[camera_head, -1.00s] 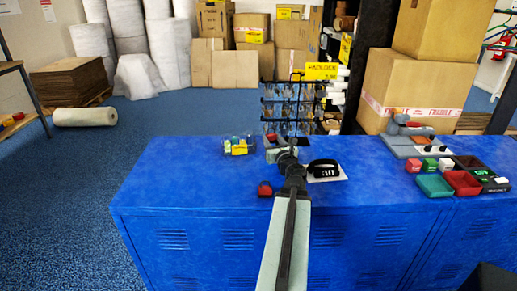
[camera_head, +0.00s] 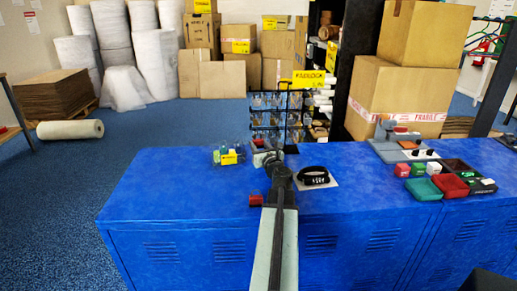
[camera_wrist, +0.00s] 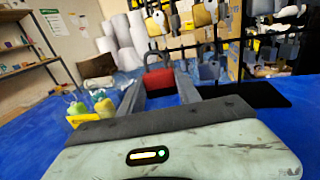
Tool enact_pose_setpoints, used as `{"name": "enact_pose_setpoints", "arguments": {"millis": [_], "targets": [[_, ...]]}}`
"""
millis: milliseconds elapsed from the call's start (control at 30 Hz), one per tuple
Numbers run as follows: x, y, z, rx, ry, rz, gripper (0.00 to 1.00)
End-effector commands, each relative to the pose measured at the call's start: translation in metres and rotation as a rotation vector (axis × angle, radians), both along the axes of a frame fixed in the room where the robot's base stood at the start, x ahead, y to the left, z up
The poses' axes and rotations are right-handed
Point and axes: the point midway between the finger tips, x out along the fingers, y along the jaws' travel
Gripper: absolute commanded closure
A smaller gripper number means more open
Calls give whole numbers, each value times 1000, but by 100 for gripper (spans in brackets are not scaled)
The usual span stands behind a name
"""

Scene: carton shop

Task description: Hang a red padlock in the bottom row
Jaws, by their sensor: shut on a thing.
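My gripper (camera_wrist: 160,95) is shut on a red padlock (camera_wrist: 160,78), which is upright between the fingertips with its dark shackle on top. In the head view my gripper (camera_head: 266,158) is over the far edge of the blue cabinet top, in front of the rack, with a bit of the red padlock (camera_head: 260,143) showing. In the wrist view tan and grey things (camera_wrist: 205,14) hang on the rack, beyond the padlock. The bottom row is partly hidden by my gripper.
A clear bin (camera_head: 228,156) with a yellow label stands left of my gripper. A small red object (camera_head: 256,199) lies beside my arm. A black band (camera_head: 314,175) lies on a white card to the right. Small coloured trays (camera_head: 450,185) stand farther right.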

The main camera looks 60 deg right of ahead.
Motion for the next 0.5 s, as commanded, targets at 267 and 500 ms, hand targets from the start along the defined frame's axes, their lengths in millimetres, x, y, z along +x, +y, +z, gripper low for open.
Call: {"name": "enact_pose_setpoints", "arguments": {"millis": [267, 500], "targets": [[12, -17, -2, 0, 0, 0, 93], [22, -30, -3, 0, 0, 1, 93]]}}
